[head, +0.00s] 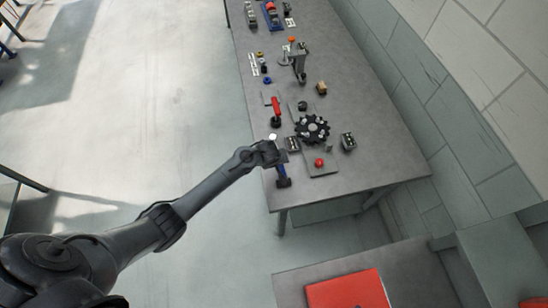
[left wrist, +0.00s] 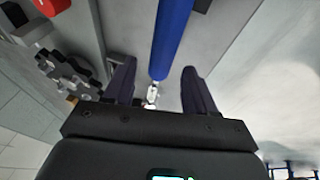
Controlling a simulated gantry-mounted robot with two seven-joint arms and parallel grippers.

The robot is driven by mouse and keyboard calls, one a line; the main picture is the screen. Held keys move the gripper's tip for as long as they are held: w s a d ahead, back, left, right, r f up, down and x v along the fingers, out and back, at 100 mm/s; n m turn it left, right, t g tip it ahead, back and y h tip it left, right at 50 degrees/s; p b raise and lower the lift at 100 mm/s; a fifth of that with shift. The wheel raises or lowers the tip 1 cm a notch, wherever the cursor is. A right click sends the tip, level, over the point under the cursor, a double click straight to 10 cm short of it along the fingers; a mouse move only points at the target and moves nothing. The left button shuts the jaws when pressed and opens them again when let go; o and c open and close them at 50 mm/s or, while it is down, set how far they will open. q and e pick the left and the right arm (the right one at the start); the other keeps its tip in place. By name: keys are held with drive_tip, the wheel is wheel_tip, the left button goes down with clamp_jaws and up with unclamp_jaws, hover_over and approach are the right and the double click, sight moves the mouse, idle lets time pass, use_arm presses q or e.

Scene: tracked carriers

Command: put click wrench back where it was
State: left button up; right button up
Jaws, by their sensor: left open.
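A blue-handled tool (head: 281,172), which looks like the click wrench, is at the front-left edge of the grey workbench, partly hidden by my arm. In the left wrist view its long blue handle (left wrist: 172,40) runs down toward a silver end (left wrist: 152,95). My left gripper (head: 276,153) is over that bench edge. In the left wrist view the open left gripper (left wrist: 158,80) has one finger on each side of the tool's line; I cannot tell whether either touches it. My right gripper is not in view.
The workbench (head: 375,160) holds a black toothed wheel (head: 312,128), a plate with a red knob (head: 319,162), a small metal block (head: 348,142) and a red-handled tool (head: 276,105). A red panel (head: 348,290) lies on a nearer surface. The bench's right side is clear.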

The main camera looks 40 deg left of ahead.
use_arm(q)
drive_tip(key=p+v, duration=0.1)
drive_tip(key=v, duration=0.9)
drive_tip(key=s+d+r+m, duration=0.2)
drive_tip(key=s+m, duration=0.2)
drive_tip(key=s, duration=0.4)
drive_tip(key=s+d+r+m, duration=0.1)
drive_tip(key=s+r+m, duration=0.2)
drive_tip(key=s, duration=0.5)
drive_tip(key=s+d+r+m+g, duration=0.1)
drive_tip(key=s+d+r+m, duration=0.1)
drive_tip(key=s+m, duration=0.3)
drive_tip(key=s+r, duration=0.1)
drive_tip(key=s, duration=0.2)
drive_tip(key=shift+s+d+r+h, duration=0.25)
drive_tip(key=shift+s+d+h, duration=0.05)
drive_tip(key=shift+h, duration=0.1)
wheel_tip(320, 180, up, 7)
drive_tip(key=p, duration=0.7)
